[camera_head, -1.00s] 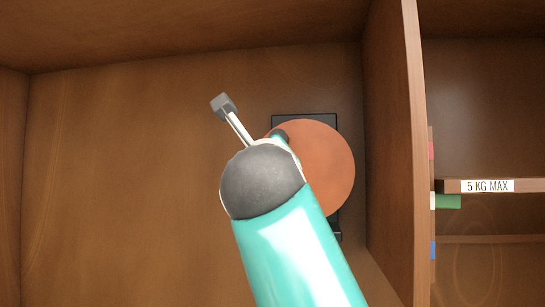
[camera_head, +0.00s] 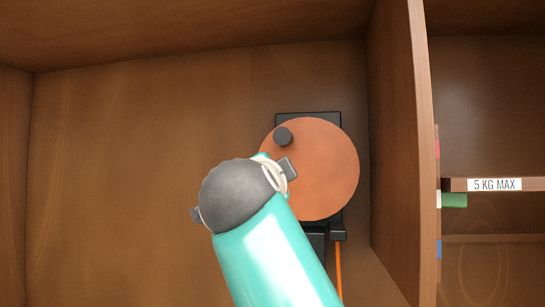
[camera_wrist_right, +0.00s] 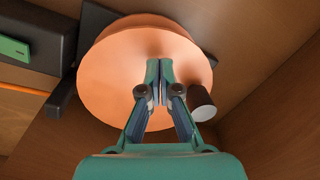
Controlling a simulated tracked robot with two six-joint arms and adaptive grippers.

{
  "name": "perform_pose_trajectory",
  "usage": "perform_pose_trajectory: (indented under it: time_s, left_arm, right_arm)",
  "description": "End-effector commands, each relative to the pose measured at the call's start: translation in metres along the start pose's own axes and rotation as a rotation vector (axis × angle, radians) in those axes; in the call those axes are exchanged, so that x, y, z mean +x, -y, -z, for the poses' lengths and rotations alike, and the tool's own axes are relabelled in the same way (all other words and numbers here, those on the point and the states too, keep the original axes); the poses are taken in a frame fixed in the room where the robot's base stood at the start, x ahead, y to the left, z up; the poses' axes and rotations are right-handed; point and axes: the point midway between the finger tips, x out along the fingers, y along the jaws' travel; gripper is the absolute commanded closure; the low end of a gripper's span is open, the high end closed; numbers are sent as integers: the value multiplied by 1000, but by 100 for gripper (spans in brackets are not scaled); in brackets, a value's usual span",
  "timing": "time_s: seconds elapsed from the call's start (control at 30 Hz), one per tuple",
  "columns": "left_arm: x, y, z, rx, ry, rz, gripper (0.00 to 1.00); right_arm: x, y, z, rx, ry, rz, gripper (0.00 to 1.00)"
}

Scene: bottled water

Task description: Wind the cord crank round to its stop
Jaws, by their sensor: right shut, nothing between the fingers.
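The cord crank is an orange disc (camera_head: 318,175) on a black back plate (camera_head: 307,118), mounted on the cupboard's back wall. Its dark knob (camera_head: 283,136) sits at the disc's upper left in the head view. The disc (camera_wrist_right: 110,85) and knob (camera_wrist_right: 202,106) also show in the right wrist view. My right gripper (camera_wrist_right: 159,66) is shut and empty in front of the disc face, with the knob just right of its fingers. I cannot tell whether the fingers touch the disc. In the head view, my right wrist hides the fingers and overlaps the disc's lower left. My left gripper is out of view.
An orange cord (camera_head: 339,272) hangs from a small black block (camera_head: 338,232) under the disc. A wooden divider (camera_head: 395,130) stands close on the right, with a shelf labelled 5 KG MAX (camera_head: 495,185) beyond. The back wall left of the crank is bare.

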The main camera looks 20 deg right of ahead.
Motion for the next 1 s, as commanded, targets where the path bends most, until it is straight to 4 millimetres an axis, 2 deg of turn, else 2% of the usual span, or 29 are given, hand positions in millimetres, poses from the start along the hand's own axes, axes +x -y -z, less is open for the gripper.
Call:
perform_pose_trajectory:
  time_s: [0.03, 0.3, 0.6, 0.73, 1.0]
  left_arm:
    - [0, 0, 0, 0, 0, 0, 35]
    - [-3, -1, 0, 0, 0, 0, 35]
    - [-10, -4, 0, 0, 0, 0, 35]
    - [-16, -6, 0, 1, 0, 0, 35]
    - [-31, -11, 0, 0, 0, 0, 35]
  right_arm:
    - [1, -4, -6, -136, -2, -18, 100]
    - [3, -22, -29, -906, 13, -109, 100]
    - [-4, -27, -49, -1785, 79, -199, 100]
    - [-15, -35, -48, -2164, 98, -233, 100]
    - [-35, -37, -56, -2996, 192, -323, 100]
